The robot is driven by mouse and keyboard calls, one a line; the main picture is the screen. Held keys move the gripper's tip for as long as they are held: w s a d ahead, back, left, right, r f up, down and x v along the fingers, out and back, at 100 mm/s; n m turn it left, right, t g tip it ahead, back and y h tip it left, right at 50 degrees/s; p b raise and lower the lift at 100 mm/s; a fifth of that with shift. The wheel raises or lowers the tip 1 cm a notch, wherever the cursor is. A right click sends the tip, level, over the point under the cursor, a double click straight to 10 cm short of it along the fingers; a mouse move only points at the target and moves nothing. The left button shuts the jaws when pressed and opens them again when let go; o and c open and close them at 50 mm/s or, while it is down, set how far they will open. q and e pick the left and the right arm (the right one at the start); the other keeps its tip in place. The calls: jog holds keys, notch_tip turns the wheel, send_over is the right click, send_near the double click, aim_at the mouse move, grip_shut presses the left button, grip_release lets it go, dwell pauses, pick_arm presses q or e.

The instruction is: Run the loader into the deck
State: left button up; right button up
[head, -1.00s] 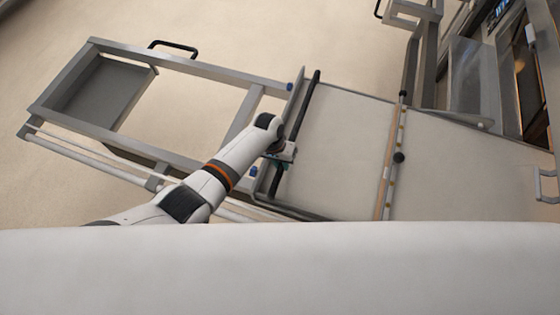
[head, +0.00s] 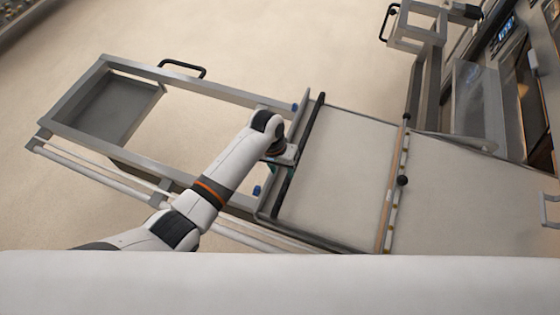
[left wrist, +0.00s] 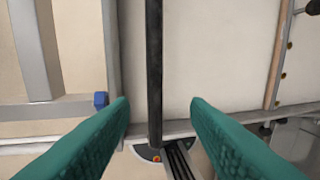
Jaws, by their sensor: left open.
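The loader has a pale canvas bed (head: 340,170) with a black push bar (head: 312,120) across its left end and a wooden strip (head: 392,195) across its right end. My left gripper (head: 274,166) is at the middle of the bar. In the left wrist view the open teal fingers (left wrist: 160,106) stand on either side of the black bar (left wrist: 154,60), with gaps on both sides. The bar is not gripped. The deck oven's opening (head: 535,95) is at the right edge of the head view. My right gripper is not in view.
A metal trolley frame (head: 215,92) with a black handle (head: 182,68) extends left of the bed. A glass panel (head: 480,110) and a steel post (head: 425,85) stand beside the oven. Another pale surface (head: 460,190) lies right of the wooden strip. Open floor shows behind.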

pick_arm(q)
jog(key=shift+w+a+r, duration=0.1)
jog(key=shift+a+r, duration=0.05)
jog(key=shift+r, duration=0.7)
jog(key=shift+a+r, duration=0.15)
jog(key=shift+r, duration=0.65)
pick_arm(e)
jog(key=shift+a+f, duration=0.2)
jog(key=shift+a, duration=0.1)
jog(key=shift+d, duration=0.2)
